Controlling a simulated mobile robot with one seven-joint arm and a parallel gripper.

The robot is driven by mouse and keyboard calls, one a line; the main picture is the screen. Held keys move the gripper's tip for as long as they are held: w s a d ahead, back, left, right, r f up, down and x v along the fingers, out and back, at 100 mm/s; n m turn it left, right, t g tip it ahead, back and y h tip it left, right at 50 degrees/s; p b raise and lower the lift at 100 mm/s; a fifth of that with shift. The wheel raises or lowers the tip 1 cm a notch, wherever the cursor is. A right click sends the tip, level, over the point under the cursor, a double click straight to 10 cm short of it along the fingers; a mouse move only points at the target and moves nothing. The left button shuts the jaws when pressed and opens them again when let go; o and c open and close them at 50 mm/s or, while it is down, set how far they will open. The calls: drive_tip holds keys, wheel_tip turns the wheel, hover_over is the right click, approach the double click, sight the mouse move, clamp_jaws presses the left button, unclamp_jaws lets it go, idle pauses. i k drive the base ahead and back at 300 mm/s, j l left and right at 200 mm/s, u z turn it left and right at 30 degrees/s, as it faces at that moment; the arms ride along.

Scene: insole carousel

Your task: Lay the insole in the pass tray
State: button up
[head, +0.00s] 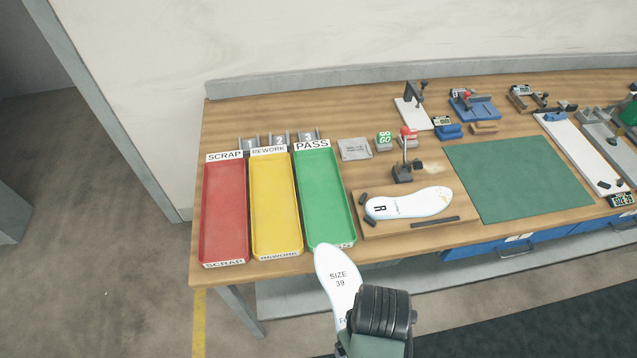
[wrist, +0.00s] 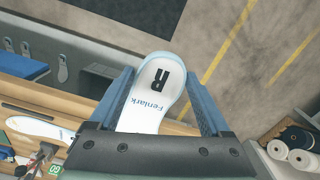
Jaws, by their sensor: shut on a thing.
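My gripper (head: 365,316) is shut on a white insole (head: 339,279) printed SIZE 39. In the head view the insole is in front of the bench, and its far end overlaps the front edge of the green PASS tray (head: 322,195) in the picture. I cannot tell its height above the tray. In the wrist view the two blue fingers (wrist: 162,84) flank the insole (wrist: 158,95), which shows R and Fenlark. The PASS tray looks empty; part of its front label is hidden by the insole.
Empty yellow REWORK (head: 276,205) and red SCRAP (head: 224,212) trays stand left of the PASS tray. A green mat (head: 518,177) lies further right.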

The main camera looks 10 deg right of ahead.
sight(321, 198)
drive_tip(key=i, duration=1.05)
